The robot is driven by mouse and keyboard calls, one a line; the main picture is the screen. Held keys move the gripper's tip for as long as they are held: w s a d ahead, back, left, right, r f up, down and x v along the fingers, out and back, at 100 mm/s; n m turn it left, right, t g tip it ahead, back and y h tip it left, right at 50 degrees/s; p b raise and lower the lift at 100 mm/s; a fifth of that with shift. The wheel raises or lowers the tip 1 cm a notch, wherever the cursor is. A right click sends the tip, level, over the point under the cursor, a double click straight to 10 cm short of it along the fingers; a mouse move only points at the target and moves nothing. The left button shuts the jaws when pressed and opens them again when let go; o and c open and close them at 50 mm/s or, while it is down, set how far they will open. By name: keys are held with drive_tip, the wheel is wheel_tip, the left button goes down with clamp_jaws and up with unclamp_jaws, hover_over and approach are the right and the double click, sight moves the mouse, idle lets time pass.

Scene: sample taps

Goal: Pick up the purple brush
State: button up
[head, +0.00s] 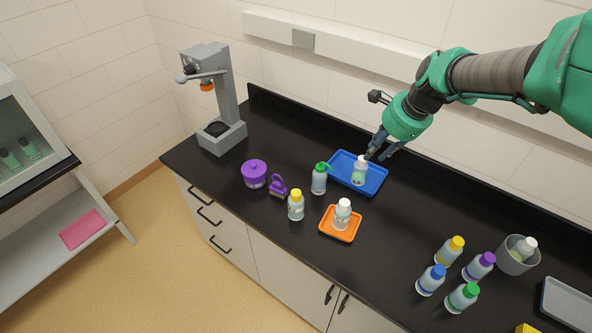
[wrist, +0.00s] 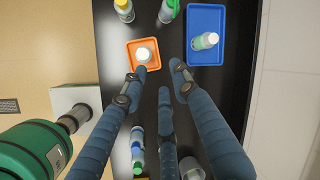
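The purple brush (head: 278,186), a small piece with an arched handle, stands on the black counter in the head view. It is just right of a round purple pot (head: 254,173) and behind a yellow-capped bottle (head: 296,204). The brush is not in the wrist view. My gripper (head: 381,150) appears over the back right of the blue tray, well to the right of the brush. In the wrist view its blue fingers (wrist: 152,87) are spread apart, with nothing between them.
A green-nozzled bottle (head: 319,179) stands between the brush and the blue tray (head: 380,184), which holds a white-capped bottle. An orange tray (head: 330,231) with another bottle is in front. A grey press-like machine (head: 228,100) stands at the left. Several bottles crowd the right.

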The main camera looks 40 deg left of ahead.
drive_tip(key=a+f+m+p, duration=0.1)
drive_tip(key=a+f, duration=0.4)
drive_tip(key=a, duration=0.3)
drive_tip(key=s+a+f+m+g+p, duration=0.1)
drive_tip(key=a+f+m, duration=0.1)
drive_tip(key=a+f, duration=0.3)
drive_tip(key=s+a+f+m+g+p, duration=0.1)
drive_tip(key=a+f, duration=0.4)
drive_tip(key=a, duration=0.6)
drive_tip(key=shift+a+f+m, duration=0.3)
drive_tip(key=shift+a+f, duration=0.05)
drive_tip(key=shift+f, duration=0.05)
drive_tip(key=shift+f, duration=0.1)
drive_tip(key=x, duration=0.8)
drive_tip(key=shift+a, duration=0.25)
drive_tip(key=shift+s+f, duration=0.15)
hover_over(285, 190)
drive_tip(key=shift+f, duration=2.3)
drive_tip(key=shift+c, duration=0.5)
